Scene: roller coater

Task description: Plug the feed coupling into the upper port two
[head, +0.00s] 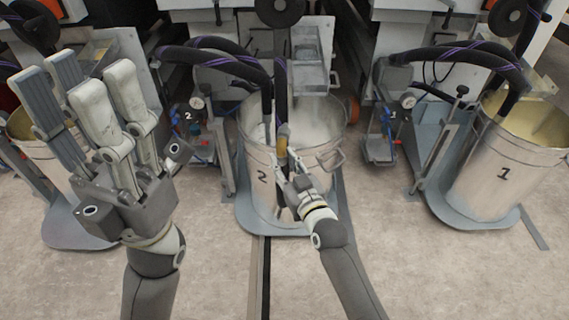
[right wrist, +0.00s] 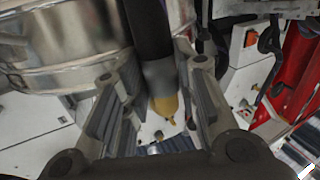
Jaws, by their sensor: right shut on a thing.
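The feed coupling, a yellow-brown tip with a grey collar on a black hose, shows between my right gripper's fingers in the right wrist view (right wrist: 163,98). In the head view the coupling (head: 282,141) is small, in front of the bucket marked 2. My right gripper (head: 286,168) is shut on it, at the near rim of that bucket. My left gripper (head: 88,90) is open and empty, fingers pointing up, at the left. A unit marked 2 with a gauge (head: 197,103) stands left of the bucket; I cannot make out the upper port.
Steel bucket 2 (head: 258,178) holds pale material and stands on a grey base. Black hoses (head: 215,62) arch above bucket 2. Another bucket is partly hidden behind my left gripper. The front floor (head: 430,270) is clear.

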